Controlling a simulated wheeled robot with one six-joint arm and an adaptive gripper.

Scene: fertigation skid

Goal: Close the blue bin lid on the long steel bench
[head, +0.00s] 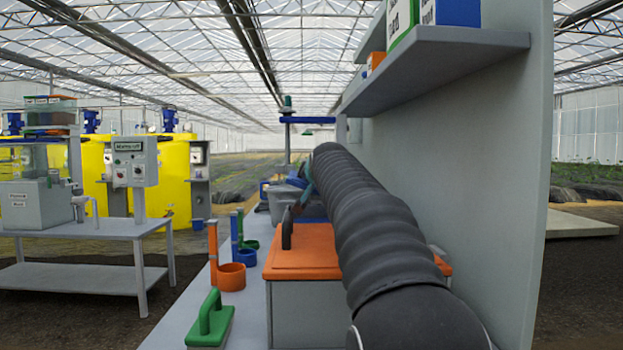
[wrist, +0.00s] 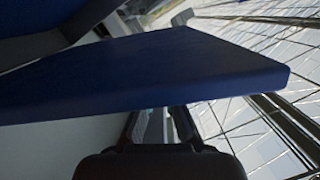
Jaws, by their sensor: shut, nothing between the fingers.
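In the wrist view a broad dark-blue slab (wrist: 170,72), which looks like the blue bin lid, fills the upper middle at close range, tilted across the picture. My gripper (wrist: 158,122) is at the bottom of that view, shut and empty, its far end hidden by the slab. I cannot tell whether they touch. In the head view my arm reaches over the long steel bench (head: 252,290) and hides most of the blue bin area. A patch of blue (head: 314,212) shows behind the orange-lidded box. My gripper cannot be made out there.
The orange-lidded box (head: 300,262) with a black handle stands under my arm. A green-handled block (head: 210,322), an orange ring holder (head: 231,277) and a grey tub (head: 283,200) are on the bench. A grey panel (head: 470,170) with a shelf (head: 440,62) bounds the right.

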